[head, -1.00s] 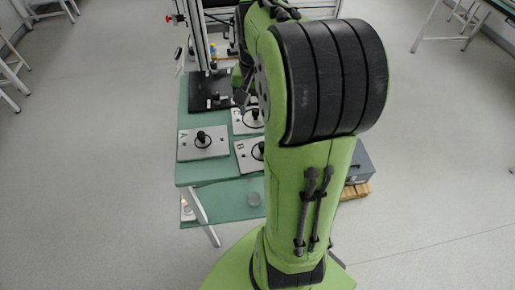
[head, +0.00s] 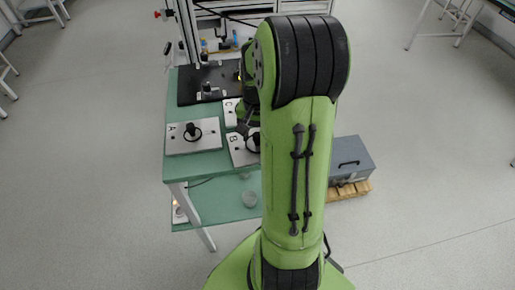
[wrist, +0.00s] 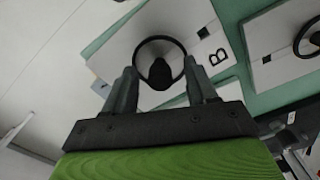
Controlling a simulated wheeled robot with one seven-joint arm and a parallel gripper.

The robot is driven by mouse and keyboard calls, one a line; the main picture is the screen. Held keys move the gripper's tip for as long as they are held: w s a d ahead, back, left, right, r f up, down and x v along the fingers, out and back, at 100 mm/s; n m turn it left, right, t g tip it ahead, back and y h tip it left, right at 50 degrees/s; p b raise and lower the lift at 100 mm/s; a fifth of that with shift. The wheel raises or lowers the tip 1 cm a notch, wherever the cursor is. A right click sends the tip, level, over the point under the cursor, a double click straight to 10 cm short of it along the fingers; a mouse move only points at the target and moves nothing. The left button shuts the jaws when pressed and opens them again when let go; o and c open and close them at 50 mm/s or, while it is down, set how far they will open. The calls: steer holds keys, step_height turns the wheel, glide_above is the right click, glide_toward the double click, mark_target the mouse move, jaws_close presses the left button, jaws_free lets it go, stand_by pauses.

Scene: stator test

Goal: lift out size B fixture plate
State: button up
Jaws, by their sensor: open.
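The size B fixture plate (head: 238,154) is a pale metal plate marked B, lying on the green bench, partly hidden by my arm in the head view. It also shows in the wrist view (wrist: 195,24), with a black knob (wrist: 160,72) and a dark ring around it. My gripper (wrist: 160,66) is open. Its two fingers stand on either side of the knob in the wrist view; I cannot tell whether they touch it or how high they are. In the head view my arm mostly hides the gripper.
Plate A (head: 182,147) lies left of plate B, and plate C (head: 229,108) lies behind it, partly hidden. A black board (head: 190,92) with a stand is at the back of the bench. A grey box (head: 350,158) sits at right.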

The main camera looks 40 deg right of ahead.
steer(key=shift+f, duration=0.45)
steer(key=shift+r, duration=0.15)
steer(key=shift+c, duration=0.5)
jaws_close()
steer(key=shift+r, duration=0.1)
